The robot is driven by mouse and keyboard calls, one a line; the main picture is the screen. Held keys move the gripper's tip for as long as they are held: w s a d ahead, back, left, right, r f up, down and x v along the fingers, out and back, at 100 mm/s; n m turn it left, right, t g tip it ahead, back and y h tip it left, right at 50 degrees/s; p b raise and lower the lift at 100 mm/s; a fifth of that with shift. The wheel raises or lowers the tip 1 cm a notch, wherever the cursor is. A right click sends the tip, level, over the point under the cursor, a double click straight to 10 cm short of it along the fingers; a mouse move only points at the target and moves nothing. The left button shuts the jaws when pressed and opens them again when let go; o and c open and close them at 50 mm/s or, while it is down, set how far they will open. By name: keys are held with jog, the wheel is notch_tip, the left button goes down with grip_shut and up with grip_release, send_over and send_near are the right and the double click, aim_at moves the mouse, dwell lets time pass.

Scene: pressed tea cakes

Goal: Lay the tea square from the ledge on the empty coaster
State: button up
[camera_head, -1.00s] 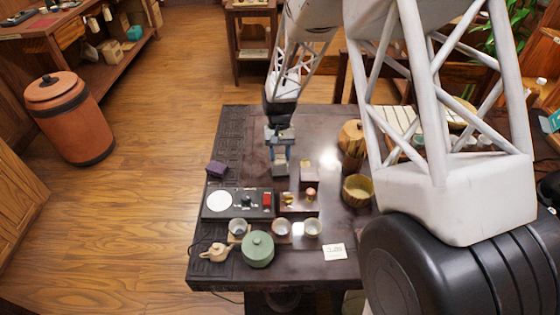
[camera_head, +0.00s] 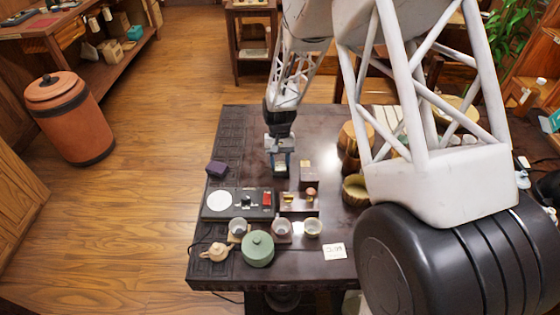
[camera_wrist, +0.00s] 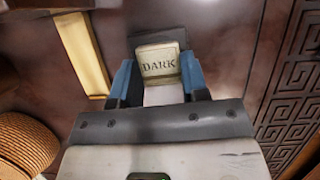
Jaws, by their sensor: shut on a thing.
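My gripper (camera_head: 280,168) is over the back middle of the dark table in the head view. In the wrist view its blue fingers (camera_wrist: 158,82) are shut on a pale cream tea square (camera_wrist: 158,62) marked "DARK". A dark flat square (camera_wrist: 150,40), which may be the coaster, shows just beyond and partly behind the tea square. I cannot tell whether the two touch. In the head view the tea square is too small to make out clearly between the fingers.
A low dark stepped stand (camera_head: 309,183) is right of my gripper. Wooden pots stand at right.

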jog(key=o, duration=0.6)
jog(key=shift+s+f, duration=0.1)
jog(key=shift+f, duration=0.15)
jog(key=shift+o, duration=1)
jog(key=shift+f, duration=0.1)
jog(key=shift+s, duration=0.1)
jog(key=shift+o, duration=0.4)
jog(key=v, duration=1.3)
